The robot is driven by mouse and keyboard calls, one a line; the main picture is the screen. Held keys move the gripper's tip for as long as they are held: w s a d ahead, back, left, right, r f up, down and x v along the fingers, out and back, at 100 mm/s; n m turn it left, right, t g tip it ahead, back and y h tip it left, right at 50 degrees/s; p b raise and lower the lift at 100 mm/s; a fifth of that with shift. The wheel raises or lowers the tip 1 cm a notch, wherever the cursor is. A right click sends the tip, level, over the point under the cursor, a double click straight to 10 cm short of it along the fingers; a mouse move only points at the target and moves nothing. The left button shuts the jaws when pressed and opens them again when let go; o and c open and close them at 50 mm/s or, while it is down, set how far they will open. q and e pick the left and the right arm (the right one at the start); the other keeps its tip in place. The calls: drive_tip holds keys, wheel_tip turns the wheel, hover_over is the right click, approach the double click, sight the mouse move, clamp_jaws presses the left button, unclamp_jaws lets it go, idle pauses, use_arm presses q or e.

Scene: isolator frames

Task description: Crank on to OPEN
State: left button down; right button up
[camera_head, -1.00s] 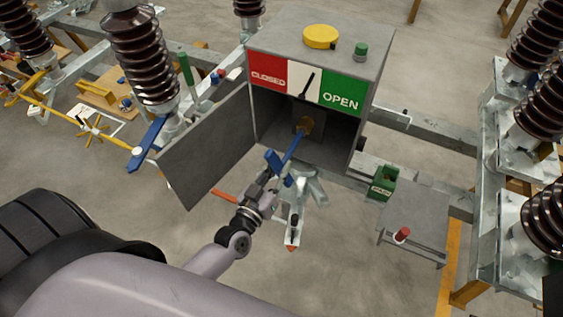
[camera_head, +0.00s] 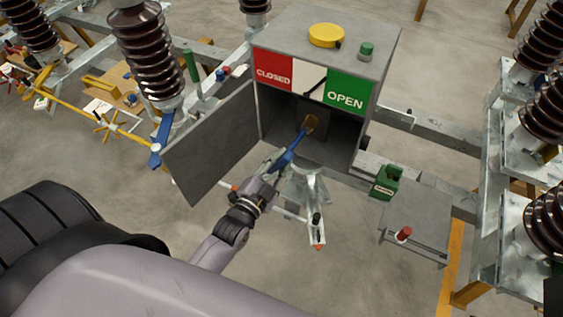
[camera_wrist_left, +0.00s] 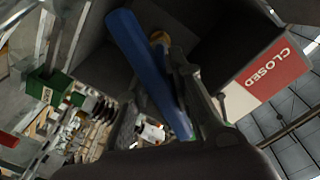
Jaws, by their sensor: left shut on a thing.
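The grey drive box (camera_head: 335,32) stands open, its door (camera_head: 210,145) swung out to the left. Its front carries a red CLOSED field (camera_head: 273,71), a white field and a green OPEN field (camera_head: 347,93). The black pointer (camera_head: 313,80) lies over the white field, leaning toward OPEN. The crank has a brass-coloured hub (camera_head: 311,122) inside the box and a blue arm (camera_head: 292,146) slanting down toward me. My left gripper (camera_head: 275,166) is shut on the crank in front of the opening. The blue crank (camera_wrist_left: 148,65) runs between its fingers in the wrist view. My right gripper is out of view.
A green box (camera_head: 386,182) and a grey side shelf (camera_head: 415,220) with a red-topped item (camera_head: 403,234) stand right of the drive box. A grey metal bracket (camera_head: 308,187) sits below the opening. Brown insulators (camera_head: 150,55) flank both sides.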

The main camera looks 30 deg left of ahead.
use_arm(q)
drive_tip(key=m, duration=0.3)
drive_tip(key=r+m, duration=0.1)
drive_tip(key=m, duration=0.2)
drive_tip(key=shift+a, duration=0.2)
drive_tip(key=m, duration=0.4)
drive_tip(key=r+m, duration=0.1)
drive_tip(key=m, duration=0.1)
drive_tip(key=shift+d+y, duration=0.25)
drive_tip(key=shift+y, duration=0.05)
drive_tip(key=c, duration=1.4)
unclamp_jaws()
drive_tip(key=shift+a, duration=0.1)
drive_tip(key=shift+o, duration=0.8)
drive_tip(key=shift+o, duration=0.4)
drive_tip(key=shift+f, duration=0.1)
drive_tip(key=o, duration=0.5)
